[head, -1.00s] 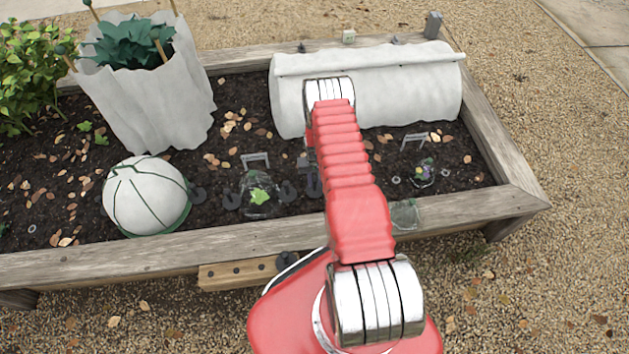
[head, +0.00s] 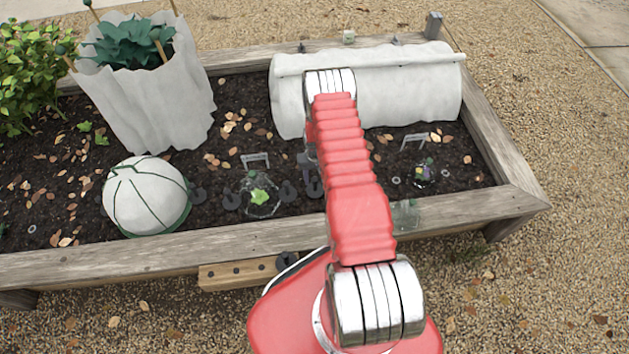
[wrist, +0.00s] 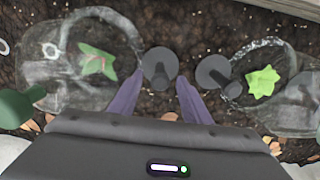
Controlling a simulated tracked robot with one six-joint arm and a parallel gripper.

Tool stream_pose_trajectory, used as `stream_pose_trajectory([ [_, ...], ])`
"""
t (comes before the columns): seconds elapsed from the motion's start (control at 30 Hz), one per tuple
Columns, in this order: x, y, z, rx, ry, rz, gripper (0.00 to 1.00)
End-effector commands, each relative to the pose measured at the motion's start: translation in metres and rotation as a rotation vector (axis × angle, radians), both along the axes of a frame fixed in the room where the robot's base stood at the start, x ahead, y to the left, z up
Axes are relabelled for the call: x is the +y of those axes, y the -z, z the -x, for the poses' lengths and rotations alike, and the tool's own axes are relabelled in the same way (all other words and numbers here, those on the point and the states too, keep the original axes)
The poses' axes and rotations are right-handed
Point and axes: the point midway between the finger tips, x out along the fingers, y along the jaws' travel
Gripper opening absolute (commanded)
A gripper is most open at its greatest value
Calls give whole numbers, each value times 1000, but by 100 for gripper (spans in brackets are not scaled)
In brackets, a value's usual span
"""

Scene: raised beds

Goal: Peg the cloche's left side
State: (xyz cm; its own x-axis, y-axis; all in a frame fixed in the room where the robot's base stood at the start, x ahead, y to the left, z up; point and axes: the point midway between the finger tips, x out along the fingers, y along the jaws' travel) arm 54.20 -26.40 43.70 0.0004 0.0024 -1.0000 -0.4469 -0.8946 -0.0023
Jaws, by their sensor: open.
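A clear cloche (head: 262,208) sits on the soil over a small green plant (head: 260,196), with dark pegs (head: 231,201) close by at its left and right. In the wrist view two clear covers show, one at the left (wrist: 62,85) and one at the right (wrist: 300,95), each by a star-shaped green leaf. Two dark grey round-headed pegs stand between them, a left peg (wrist: 160,66) and a right peg (wrist: 213,72). My gripper (wrist: 160,86) is open, its purple fingers reaching toward the left peg without visible grip. The head view mostly hides my gripper behind my arm.
A white fabric tunnel (head: 400,85) fills the back right of the bed. A white dome (head: 146,197) and a white-wrapped plant (head: 150,90) stand at left. Another clear cloche (head: 424,178) is at right. The wooden bed edge (head: 150,258) runs along the front.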

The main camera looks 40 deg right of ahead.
Motion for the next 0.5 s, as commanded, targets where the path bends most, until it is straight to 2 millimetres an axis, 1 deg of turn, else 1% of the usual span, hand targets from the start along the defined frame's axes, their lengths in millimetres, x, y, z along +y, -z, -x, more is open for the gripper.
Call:
stream_pose_trajectory([
  [0.1,-1,-17,-1,-2,0,1,44],
  [0.5,-1,-68,-1,-2,0,1,44],
])
